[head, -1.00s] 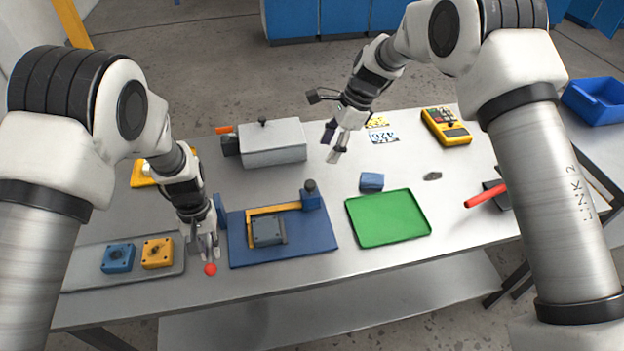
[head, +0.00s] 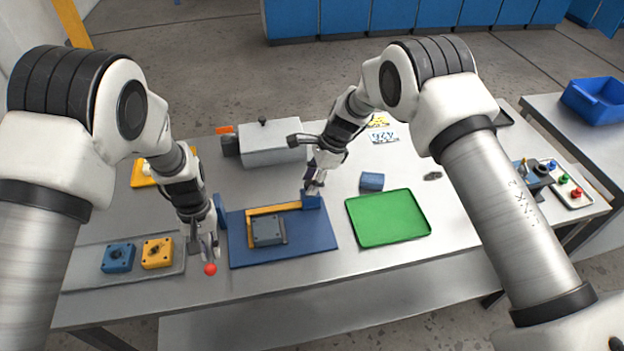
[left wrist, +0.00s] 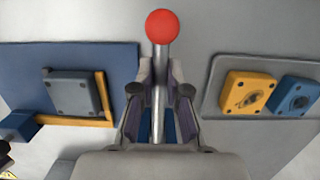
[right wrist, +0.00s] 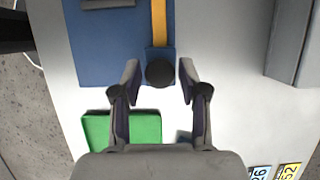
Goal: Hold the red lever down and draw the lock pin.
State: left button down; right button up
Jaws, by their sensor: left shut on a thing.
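The lever is a metal rod (left wrist: 161,57) with a red ball (left wrist: 162,26) on its end. The ball also shows in the head view (head: 210,269), low beside the left front of the blue baseplate (head: 290,248). My left gripper (head: 207,245) is shut on the lever's rod behind the ball. The lock pin's round dark knob (right wrist: 160,73) sits on a blue block (head: 312,201) at the end of a yellow bar (head: 272,209). My right gripper (right wrist: 159,75) is open, with one finger each side of the knob, apart from it. In the head view the gripper hides the knob.
A grey-blue valve plate (head: 267,231) lies beside the yellow bar. A green tray (head: 388,243) and small blue block (head: 371,181) are to the right. A grey box (head: 270,148) stands behind. A grey tray (head: 76,274) holds blue and yellow parts at left.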

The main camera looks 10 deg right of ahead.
aim_at(306, 184)
grip_shut()
jog(key=shift+r, duration=1.45)
jog(key=o, duration=0.6)
grip_release()
jog(key=shift+r, duration=0.1)
jog(key=v, duration=1.2)
